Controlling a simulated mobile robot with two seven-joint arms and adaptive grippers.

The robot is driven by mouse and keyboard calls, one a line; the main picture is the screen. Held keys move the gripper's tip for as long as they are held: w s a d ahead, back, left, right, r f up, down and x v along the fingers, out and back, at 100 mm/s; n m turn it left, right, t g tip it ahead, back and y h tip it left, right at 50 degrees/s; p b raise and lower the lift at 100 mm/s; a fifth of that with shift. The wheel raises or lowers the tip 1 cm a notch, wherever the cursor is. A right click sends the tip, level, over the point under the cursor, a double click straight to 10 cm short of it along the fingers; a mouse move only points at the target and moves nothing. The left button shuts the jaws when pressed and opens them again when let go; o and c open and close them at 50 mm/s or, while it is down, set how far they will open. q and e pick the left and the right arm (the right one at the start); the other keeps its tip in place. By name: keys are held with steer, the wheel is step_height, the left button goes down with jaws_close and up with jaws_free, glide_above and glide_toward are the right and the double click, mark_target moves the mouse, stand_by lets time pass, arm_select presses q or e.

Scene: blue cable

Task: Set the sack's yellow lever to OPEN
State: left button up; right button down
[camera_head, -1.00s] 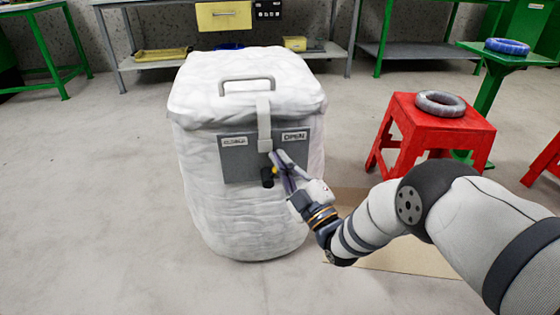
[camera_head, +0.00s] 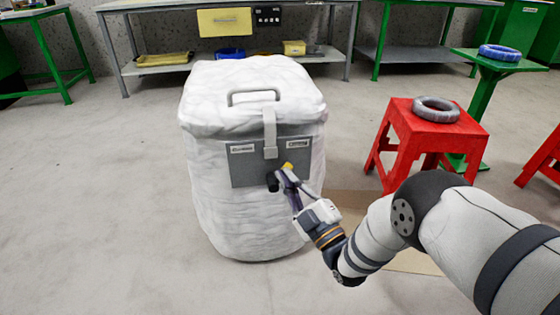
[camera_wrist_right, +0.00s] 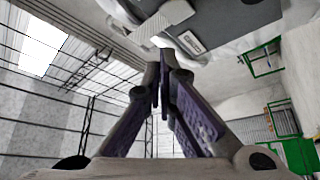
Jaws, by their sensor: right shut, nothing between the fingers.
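The white sack (camera_head: 240,215) stands upright on the floor in the head view, with a grey panel (camera_head: 245,174) on its front. A CLOSED label (camera_head: 243,149) is at the panel's upper left and an OPEN label (camera_head: 297,143) at its upper right. The lever's yellow end (camera_head: 288,166) shows just below the OPEN label, with a black knob (camera_head: 272,183) to its lower left. My right gripper (camera_head: 284,177) is shut and empty, its tips close beside the lever; contact cannot be told. The right wrist view shows its fingers (camera_wrist_right: 161,70) together below the panel (camera_wrist_right: 235,22). My left gripper is out of view.
A grey strap (camera_head: 270,132) hangs over the panel's top. A red stool (camera_head: 410,150) with a grey ring (camera_head: 436,109) stands to the right. A grey bench (camera_head: 130,68) is behind. The floor left of the sack is clear.

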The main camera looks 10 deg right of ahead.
steer(key=v, duration=0.4)
steer(key=shift+s+d+f+p, duration=0.1)
steer(key=shift+s+f+p, duration=0.05)
steer(key=shift+s+p, duration=0.2)
